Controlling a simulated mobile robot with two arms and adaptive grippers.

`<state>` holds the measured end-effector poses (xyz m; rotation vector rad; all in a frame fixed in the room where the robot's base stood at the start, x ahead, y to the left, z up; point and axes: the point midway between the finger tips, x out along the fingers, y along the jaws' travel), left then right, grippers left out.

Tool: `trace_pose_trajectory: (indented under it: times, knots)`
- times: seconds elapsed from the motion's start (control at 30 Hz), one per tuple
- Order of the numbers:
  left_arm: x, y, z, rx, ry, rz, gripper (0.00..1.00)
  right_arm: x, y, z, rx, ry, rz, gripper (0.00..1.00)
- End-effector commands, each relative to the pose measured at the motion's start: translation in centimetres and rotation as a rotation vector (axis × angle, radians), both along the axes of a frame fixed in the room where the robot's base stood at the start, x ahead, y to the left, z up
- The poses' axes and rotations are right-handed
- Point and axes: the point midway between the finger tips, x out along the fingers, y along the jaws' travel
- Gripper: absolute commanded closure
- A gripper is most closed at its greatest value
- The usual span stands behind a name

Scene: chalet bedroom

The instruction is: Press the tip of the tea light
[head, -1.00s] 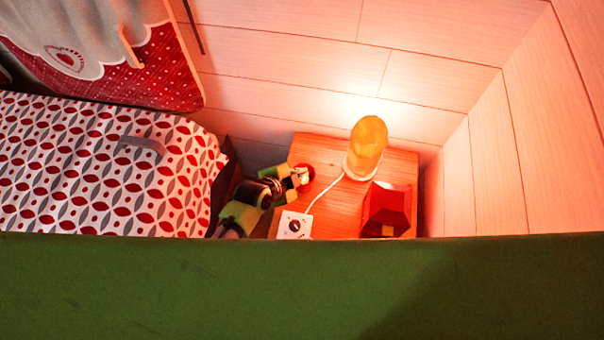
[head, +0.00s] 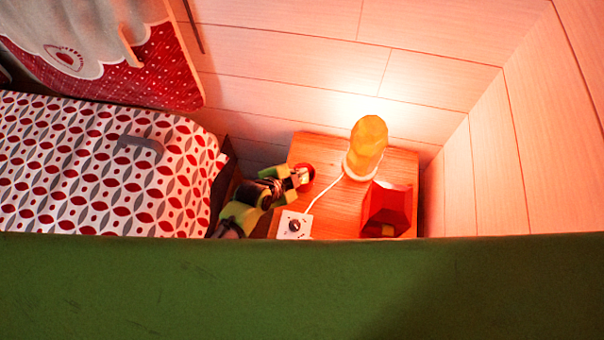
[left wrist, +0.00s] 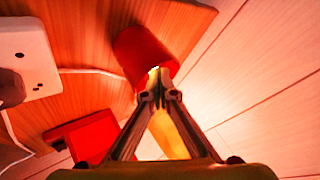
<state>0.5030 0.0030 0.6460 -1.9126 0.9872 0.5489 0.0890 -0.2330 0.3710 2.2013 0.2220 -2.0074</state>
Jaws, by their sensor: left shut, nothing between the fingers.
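The tea light is a small red cup (left wrist: 143,48) with a bright yellow tip (left wrist: 154,71) in the left wrist view. In the head view the red tea light (head: 307,171) is on the wooden nightstand, partly hidden by my gripper. My left gripper (left wrist: 159,97) is shut and empty, with its fingertips right at the tip end of the tea light. I cannot tell whether they touch it. In the head view my left gripper (head: 298,179) reaches in from the lower left. My right gripper is not in view.
A lit orange lamp (head: 367,142) stands on the nightstand (head: 338,212), close right of the tea light. A red box (head: 385,210) and a white socket block (head: 294,226) with a cable are nearer. Wooden walls enclose the corner; a patterned bed (head: 90,170) is left. A green edge (head: 300,285) hides the foreground.

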Motion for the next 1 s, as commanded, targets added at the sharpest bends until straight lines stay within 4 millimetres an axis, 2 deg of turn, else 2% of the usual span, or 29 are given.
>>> trace_pose_trajectory:
  times: [0.37, 0.63, 1.0]
  knots:
    - [-0.1, 0.1, -0.5, 0.003, 0.005, 0.001, 1.00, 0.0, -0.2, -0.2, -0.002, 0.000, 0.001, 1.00]
    - [-0.2, 0.1, 0.3, 0.004, 0.005, -0.001, 1.00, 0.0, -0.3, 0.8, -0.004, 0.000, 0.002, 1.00]
    - [-0.2, 0.1, 0.5, 0.001, 0.004, 0.000, 1.00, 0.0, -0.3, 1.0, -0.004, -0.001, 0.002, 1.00]
